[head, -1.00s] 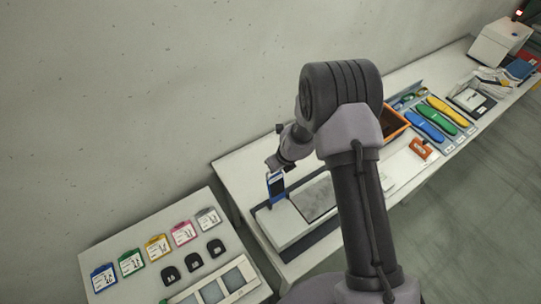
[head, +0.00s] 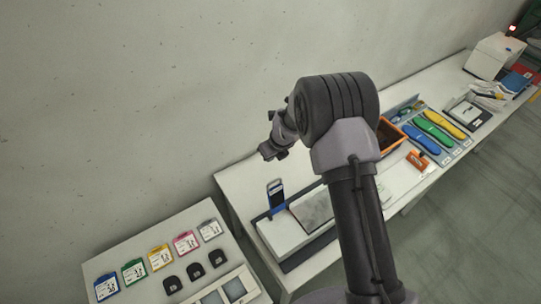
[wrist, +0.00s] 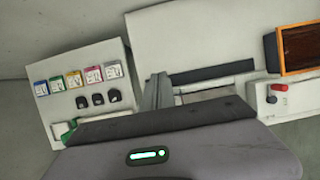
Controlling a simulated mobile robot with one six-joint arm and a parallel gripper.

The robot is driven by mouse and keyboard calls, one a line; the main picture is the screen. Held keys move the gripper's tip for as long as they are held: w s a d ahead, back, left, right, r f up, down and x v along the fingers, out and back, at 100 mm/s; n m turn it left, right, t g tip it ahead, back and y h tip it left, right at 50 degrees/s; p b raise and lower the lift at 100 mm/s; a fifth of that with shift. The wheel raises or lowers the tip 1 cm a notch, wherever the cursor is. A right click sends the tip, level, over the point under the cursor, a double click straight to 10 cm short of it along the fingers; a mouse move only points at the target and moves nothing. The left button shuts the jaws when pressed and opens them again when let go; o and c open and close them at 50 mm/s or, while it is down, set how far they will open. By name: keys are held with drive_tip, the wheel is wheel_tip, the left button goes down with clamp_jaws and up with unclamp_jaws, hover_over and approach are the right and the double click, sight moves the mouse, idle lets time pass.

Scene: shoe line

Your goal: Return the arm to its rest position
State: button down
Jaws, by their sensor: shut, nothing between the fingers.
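My gripper (head: 272,151) is raised above the white bench, against the grey wall, with my arm bent behind it. Its fingers (wrist: 157,92) show in the wrist view, close together with nothing between them. An upright blue and black item (head: 275,194) stands at the left end of a white and grey fixture (head: 285,232) on the bench. My gripper is above this item and apart from it.
A sloped panel (head: 150,235) at lower left holds coloured tags and black pieces. An orange-rimmed bin (head: 389,136), a tray with coloured insoles (head: 428,135) and a white box (head: 494,55) stand farther along the bench. Open floor lies at right.

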drive_tip(key=s+d+n+t+b, duration=0.1)
drive_tip(key=s+d+n+b, duration=0.5)
drive_tip(key=b, duration=0.9)
drive_tip(key=s+d+n+b, duration=0.3)
drive_tip(key=s+n+b, duration=0.5)
drive_tip(key=b, duration=0.6)
drive_tip(key=s+d+f+n+b, duration=0.2)
drive_tip(key=s+f+n+b, duration=0.3)
drive_tip(key=s+b, duration=0.4)
drive_tip(key=s+d+f+n+t+b, duration=0.1)
drive_tip(key=s+d+f+n+b, duration=0.1)
drive_tip(key=s+f+n+b, duration=0.3)
drive_tip(key=s+f+b, duration=0.3)
drive_tip(key=s, duration=0.4)
drive_tip(key=shift+s+d+f+b, duration=0.2)
drive_tip(key=shift+d+b, duration=0.1)
drive_tip(key=shift+b, duration=0.1)
